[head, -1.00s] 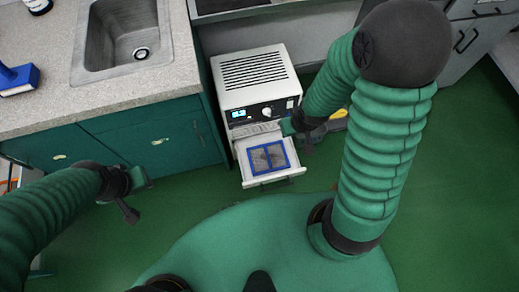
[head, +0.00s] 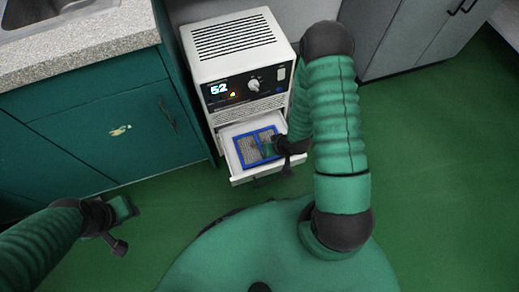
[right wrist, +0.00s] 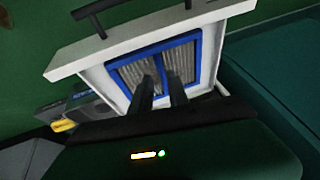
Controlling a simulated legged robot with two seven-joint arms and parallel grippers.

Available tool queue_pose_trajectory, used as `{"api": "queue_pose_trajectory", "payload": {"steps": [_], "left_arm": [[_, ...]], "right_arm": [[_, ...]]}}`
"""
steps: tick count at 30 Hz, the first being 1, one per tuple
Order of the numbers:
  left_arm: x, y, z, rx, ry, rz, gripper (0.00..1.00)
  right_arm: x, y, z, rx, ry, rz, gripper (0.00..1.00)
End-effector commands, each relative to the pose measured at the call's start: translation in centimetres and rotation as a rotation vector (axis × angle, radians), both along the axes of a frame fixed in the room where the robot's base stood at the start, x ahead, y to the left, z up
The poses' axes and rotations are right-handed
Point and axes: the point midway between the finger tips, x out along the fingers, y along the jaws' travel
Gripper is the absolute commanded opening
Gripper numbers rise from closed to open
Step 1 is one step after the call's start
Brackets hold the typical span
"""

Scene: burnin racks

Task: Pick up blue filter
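The blue filter (head: 247,146) is a blue rectangular frame with grey mesh panels and a middle bar. It lies in the open white drawer (head: 237,178) at the bottom of the white machine (head: 232,62). In the right wrist view the filter (right wrist: 195,50) lies ahead of my right gripper (right wrist: 160,82), whose two dark fingers show a narrow gap and overlap the mesh near the middle bar. In the head view my right gripper (head: 274,150) is over the filter's right side. Contact is unclear. My left gripper (head: 122,226) is over the floor at lower left, away from the filter.
A teal cabinet (head: 110,135) with a speckled countertop (head: 90,45) stands left of the machine. Grey cabinets (head: 410,40) stand at the back right. Green floor (head: 440,180) is open on the right. A yellow object (right wrist: 64,126) shows in the right wrist view.

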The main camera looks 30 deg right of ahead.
Motion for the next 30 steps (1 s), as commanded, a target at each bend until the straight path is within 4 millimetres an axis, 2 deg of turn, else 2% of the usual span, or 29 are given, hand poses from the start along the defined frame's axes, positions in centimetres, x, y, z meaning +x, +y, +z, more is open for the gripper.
{"api": "queue_pose_trajectory", "payload": {"steps": [4, 8, 11, 17, 22, 30], "left_arm": [[0.0, 0.0, -1.3, 0.000, 0.000, 0.000, 0.36], [0.0, 0.0, -3.6, 0.000, 0.000, 0.000, 0.36], [0.0, 0.0, -4.2, 0.000, 0.000, 0.000, 0.36], [0.0, 0.0, -3.9, 0.000, 0.000, 0.000, 0.36], [0.0, 0.0, -3.9, 0.000, 0.000, 0.000, 0.36], [0.0, 0.0, -3.9, 0.000, 0.000, 0.000, 0.36]], "right_arm": [[0.7, 0.1, -1.5, 0.000, -0.002, 0.001, 0.20], [2.0, 0.4, -3.9, -0.001, -0.003, 0.004, 0.20], [2.6, 0.5, -5.0, -0.001, -0.001, 0.001, 0.20], [2.7, 0.6, -4.8, 0.000, 0.001, 0.000, 0.20], [2.7, 0.6, -4.8, 0.000, 0.000, 0.001, 0.01], [2.7, 0.5, -4.7, -0.001, -0.001, 0.001, 0.00]]}}
